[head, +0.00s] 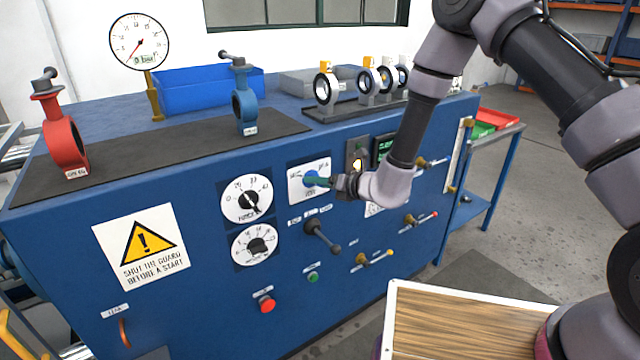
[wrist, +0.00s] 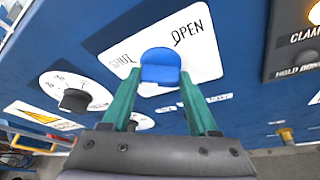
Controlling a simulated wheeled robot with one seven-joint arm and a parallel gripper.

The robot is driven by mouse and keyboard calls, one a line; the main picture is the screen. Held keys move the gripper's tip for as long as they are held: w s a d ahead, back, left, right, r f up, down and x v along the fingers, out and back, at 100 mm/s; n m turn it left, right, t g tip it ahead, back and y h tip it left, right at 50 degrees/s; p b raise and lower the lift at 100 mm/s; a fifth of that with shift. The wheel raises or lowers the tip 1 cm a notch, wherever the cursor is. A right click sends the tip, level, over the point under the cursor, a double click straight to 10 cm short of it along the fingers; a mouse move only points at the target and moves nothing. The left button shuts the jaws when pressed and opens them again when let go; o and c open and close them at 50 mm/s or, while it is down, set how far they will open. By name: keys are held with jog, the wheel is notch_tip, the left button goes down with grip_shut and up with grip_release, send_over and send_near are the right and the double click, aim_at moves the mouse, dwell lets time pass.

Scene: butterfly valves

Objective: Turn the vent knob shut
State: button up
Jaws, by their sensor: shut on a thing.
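The vent knob (wrist: 160,65) is blue and sits on a white plate (wrist: 207,50) marked OPEN at the upper right and, it seems, SHUT at the left. In the head view the knob (head: 311,175) is partly covered by my fingers. My gripper (head: 317,181) reaches it from the right with its green fingers. In the wrist view my gripper (wrist: 160,75) has one finger on each side of the knob and is shut on it. I cannot tell exactly which mark the knob points at.
Two white dials (head: 246,198) (head: 254,245) lie left of the plate. A black lever (head: 322,236) sticks out just below it. The lit clamp panel (head: 357,162) is close on the right. Valves (head: 245,100) stand on the bench top. A wooden-topped surface (head: 470,325) is at the front.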

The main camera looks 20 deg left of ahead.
jog(key=shift+n, duration=0.3)
dwell(0.4)
jog(key=o, duration=1.4)
jog(key=v, duration=1)
jog(key=shift+s+d+r, duration=0.15)
jog(key=shift+s+d, duration=0.1)
jog(key=shift+s, duration=0.05)
